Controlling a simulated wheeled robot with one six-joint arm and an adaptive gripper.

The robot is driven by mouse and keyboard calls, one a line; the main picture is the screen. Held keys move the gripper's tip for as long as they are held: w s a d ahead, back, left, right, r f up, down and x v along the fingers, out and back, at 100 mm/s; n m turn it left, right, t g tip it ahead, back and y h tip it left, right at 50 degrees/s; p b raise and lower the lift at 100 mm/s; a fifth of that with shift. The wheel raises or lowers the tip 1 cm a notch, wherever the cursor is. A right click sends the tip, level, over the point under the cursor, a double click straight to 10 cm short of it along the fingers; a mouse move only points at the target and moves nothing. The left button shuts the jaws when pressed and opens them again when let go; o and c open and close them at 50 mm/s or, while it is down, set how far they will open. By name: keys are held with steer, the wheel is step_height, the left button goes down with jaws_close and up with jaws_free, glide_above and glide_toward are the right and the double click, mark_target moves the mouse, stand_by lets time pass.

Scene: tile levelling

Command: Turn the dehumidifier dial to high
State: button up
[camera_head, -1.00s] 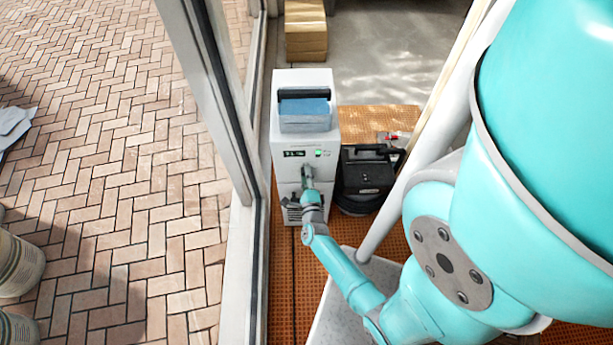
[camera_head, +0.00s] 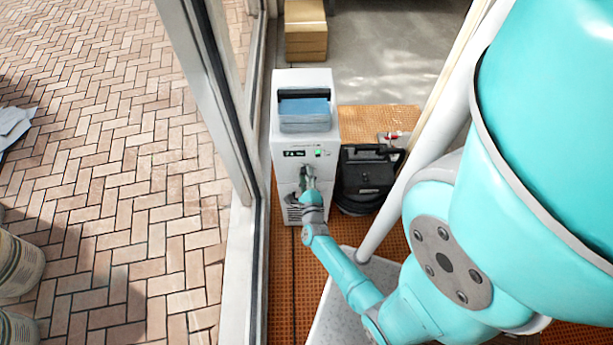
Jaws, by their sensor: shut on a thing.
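The white dehumidifier (camera_head: 283,145) stands on the orange matting, with a handle and a blue panel on its top. Its front has a small dark display (camera_head: 293,154) with lit characters too small to read, and a green light (camera_head: 318,153) beside it. My gripper (camera_head: 307,177) is at the front below the display, shut on the dial. The gripper covers the dial, so its pointer and setting cannot be seen. A vent grille shows low on the front, partly behind the gripper.
A black case-like machine (camera_head: 365,178) stands close on the right of the dehumidifier. The window frame (camera_head: 244,190) runs close on the left. Cardboard boxes (camera_head: 305,42) are behind. A red-handled tool (camera_head: 392,136) lies on the matting at the back right.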

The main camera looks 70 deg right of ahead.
steer(key=o, duration=1.1)
steer(key=shift+o, duration=0.2)
steer(key=v, duration=1.2)
